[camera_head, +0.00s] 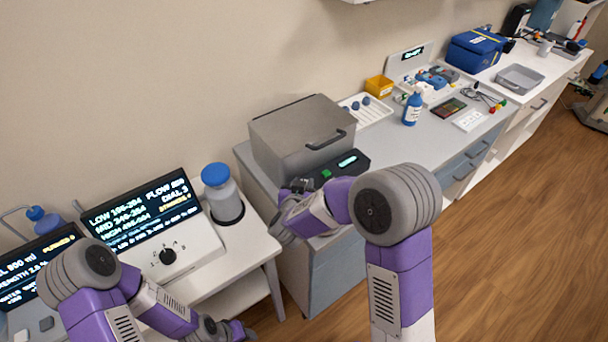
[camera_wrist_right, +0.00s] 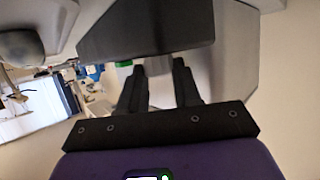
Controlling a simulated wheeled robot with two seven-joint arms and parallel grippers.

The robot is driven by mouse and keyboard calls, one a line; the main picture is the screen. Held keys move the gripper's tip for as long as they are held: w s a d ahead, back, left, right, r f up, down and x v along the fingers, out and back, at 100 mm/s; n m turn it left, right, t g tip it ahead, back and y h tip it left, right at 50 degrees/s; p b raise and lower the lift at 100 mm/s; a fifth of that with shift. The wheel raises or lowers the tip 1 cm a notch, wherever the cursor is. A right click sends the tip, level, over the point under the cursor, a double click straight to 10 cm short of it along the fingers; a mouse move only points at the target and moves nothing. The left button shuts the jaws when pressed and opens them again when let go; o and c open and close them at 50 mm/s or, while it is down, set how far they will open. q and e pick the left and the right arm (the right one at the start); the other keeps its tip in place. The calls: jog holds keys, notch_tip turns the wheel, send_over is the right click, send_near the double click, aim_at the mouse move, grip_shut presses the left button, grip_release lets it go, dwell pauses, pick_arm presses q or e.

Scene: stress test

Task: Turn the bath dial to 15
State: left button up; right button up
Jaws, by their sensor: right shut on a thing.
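The bath is a grey lidded box (camera_head: 300,130) on the grey counter, with a black front panel (camera_head: 347,172). The panel carries a lit display (camera_head: 348,162), too small to read, and a green button (camera_head: 326,174). My right gripper (camera_head: 297,186) is at the panel's left end. In the right wrist view its two dark fingers (camera_wrist_right: 159,68) reach the black panel (camera_wrist_right: 145,30) and are shut on the bath dial, mostly hidden between them. The dial's setting cannot be read. My left gripper (camera_head: 228,330) is low at the front, its jaws unclear.
A white table at left holds a screen (camera_head: 140,212) with a black selector knob (camera_head: 167,257) and a blue-capped bottle (camera_head: 222,190). Right of the bath are a white rack (camera_head: 366,112), a blue bottle (camera_head: 412,108) and a blue bag (camera_head: 476,50). Wooden floor lies open at right.

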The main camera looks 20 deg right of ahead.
jog(key=m+g+h+p, duration=0.1)
jog(key=m+h+p, duration=0.1)
jog(key=p, duration=0.1)
jog(key=m+g+h+p, duration=0.1)
jog(key=m+h, duration=0.1)
jog(key=shift+w+a+r+g+p, duration=0.2)
jog(key=shift+a+g+p, duration=0.1)
jog(key=shift+p, duration=0.1)
jog(key=shift+f+m+g+h+p, duration=0.15)
jog(key=shift+m+g+h+p, duration=0.65)
jog(key=shift+m+g+p, duration=0.25)
jog(key=o, duration=1.1)
jog(key=shift+c, duration=0.2)
jog(key=shift+f, duration=0.1)
